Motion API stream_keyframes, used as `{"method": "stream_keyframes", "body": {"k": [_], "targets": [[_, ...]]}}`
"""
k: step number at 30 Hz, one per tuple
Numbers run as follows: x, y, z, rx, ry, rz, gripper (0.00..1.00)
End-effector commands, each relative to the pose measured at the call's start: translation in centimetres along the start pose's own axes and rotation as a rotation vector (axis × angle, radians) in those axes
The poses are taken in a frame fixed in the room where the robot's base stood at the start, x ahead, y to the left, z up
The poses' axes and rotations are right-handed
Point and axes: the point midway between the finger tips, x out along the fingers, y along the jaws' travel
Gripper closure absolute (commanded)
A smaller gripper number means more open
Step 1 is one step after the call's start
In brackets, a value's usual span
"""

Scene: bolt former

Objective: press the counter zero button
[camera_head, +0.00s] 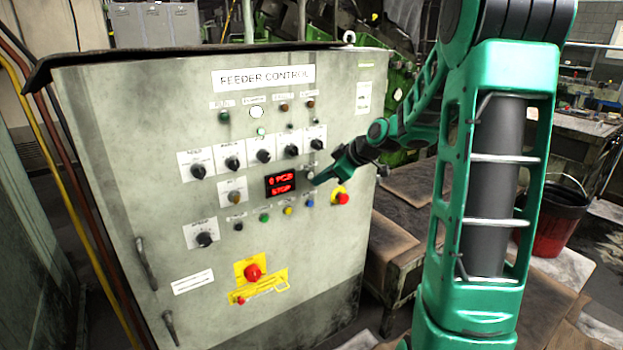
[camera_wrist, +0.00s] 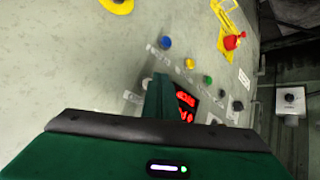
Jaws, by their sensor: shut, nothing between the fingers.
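The feeder control panel (camera_head: 120,130) is a pale grey cabinet front. Its red display (camera_head: 281,185) reads 0 PCS over STOP, and it also shows in the wrist view (camera_wrist: 185,103). A small pale button (camera_head: 308,176) sits just right of the display; I cannot read its label or confirm that it is the counter zero button. My green gripper (camera_head: 317,182) is shut and empty, its tip at or very near this button. In the wrist view my gripper (camera_wrist: 159,92) points at the panel beside the display and hides that spot. Contact cannot be told.
A row of small coloured buttons, including a blue one (camera_head: 309,201), lies below the display. A red emergency knob (camera_head: 342,198) on yellow is close to the right of my gripper. Black rotary knobs (camera_head: 263,156) sit above. A larger red stop (camera_head: 252,272) is lower down.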

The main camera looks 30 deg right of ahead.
Motion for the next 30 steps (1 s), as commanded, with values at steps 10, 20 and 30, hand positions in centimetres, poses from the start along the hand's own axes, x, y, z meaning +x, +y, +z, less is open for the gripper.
{"method": "stream_keyframes", "body": {"k": [10,20,30], "targets": [[-0.2,-0.1,0.1,0.000,0.000,-0.001,1.00],[-2.0,-1.5,1.4,0.000,0.000,0.000,1.00],[-3.5,-2.6,2.5,0.000,0.000,-0.001,1.00]]}}
